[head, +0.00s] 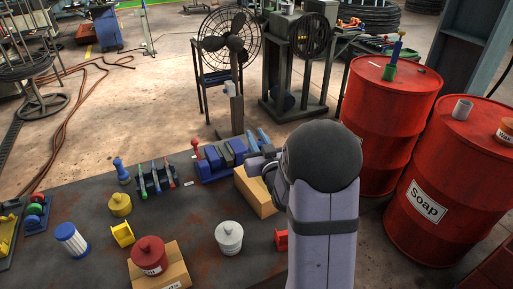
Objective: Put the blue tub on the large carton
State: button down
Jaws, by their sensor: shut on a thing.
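My gripper (260,162) is at the far right part of the dark table, mostly hidden by my own wrist. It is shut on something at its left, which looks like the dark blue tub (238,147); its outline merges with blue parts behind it. A brown carton (255,197) stands just below and left of my gripper, partly hidden by my arm. Another carton (176,269) stands at the front with a red tub (149,256) on it. I cannot tell which carton is larger, or whether the blue tub touches the carton beneath.
A blue rack (211,172) stands beside the held thing, and a grey rack (155,182) farther left. A white tub (229,237), yellow tub (120,205) and striped blue-white cylinder (72,240) stand on the table (195,215). Red drums (391,120) stand at right.

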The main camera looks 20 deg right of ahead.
jog(key=shift+f, duration=1.9)
jog(key=shift+f, duration=0.2)
jog(key=c, duration=1.6)
grip_release()
jog(key=shift+s+r, duration=0.1)
jog(key=shift+s, duration=0.25)
jog(key=s, duration=0.1)
jog(key=s+b, duration=0.1)
jog(key=s, duration=0.2)
jog(key=shift+s+a+r, duration=0.1)
jog(key=shift+s+a, duration=0.05)
jog(key=shift+a, duration=0.2)
jog(key=shift+s+r+p, duration=0.2)
jog(key=shift+r+p, duration=0.05)
jog(key=shift+p, duration=0.3)
jog(key=s+p, duration=0.1)
jog(key=p, duration=0.1)
jog(key=s+p, duration=0.1)
jog(key=p, duration=0.1)
jog(key=shift+a+f, duration=0.1)
jog(key=shift+a, duration=0.1)
